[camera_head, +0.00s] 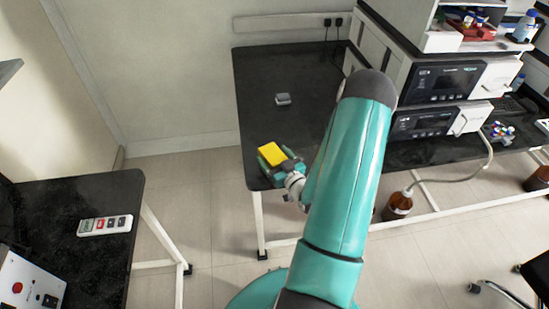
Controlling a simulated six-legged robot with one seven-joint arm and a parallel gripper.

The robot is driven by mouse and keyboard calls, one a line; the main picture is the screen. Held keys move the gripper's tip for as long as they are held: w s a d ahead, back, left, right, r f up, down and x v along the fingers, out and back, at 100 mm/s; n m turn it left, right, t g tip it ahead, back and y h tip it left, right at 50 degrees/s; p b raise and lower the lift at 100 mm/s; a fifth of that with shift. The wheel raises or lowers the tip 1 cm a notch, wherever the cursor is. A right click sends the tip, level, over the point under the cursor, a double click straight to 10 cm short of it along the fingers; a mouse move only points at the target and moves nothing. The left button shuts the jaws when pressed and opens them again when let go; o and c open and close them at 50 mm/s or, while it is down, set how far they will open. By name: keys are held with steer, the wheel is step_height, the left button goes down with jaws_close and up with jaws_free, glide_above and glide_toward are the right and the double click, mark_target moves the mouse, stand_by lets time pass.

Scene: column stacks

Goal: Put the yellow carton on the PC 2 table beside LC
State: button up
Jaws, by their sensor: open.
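The yellow carton (272,154) is at the front left part of the black table (262,95) beside the stacked instruments. My gripper (285,167) is right at the carton, at its lower right side, with the jaws open. The fingertips are small and partly hidden, so I cannot tell whether they touch the carton. The carton's underside is hidden, so its contact with the tabletop does not show clearly. My teal arm covers part of the table's front edge and the instruments' left side.
A small grey object (283,99) lies farther back on the table. Two stacked instruments (442,82) stand to the right. A brown bottle (398,205) stands below. Another black table (75,245) at left holds a remote-like panel (105,225). Open tabletop lies behind the carton.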

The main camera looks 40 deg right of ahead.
steer(key=v, duration=1.2)
steer(key=shift+w, duration=0.1)
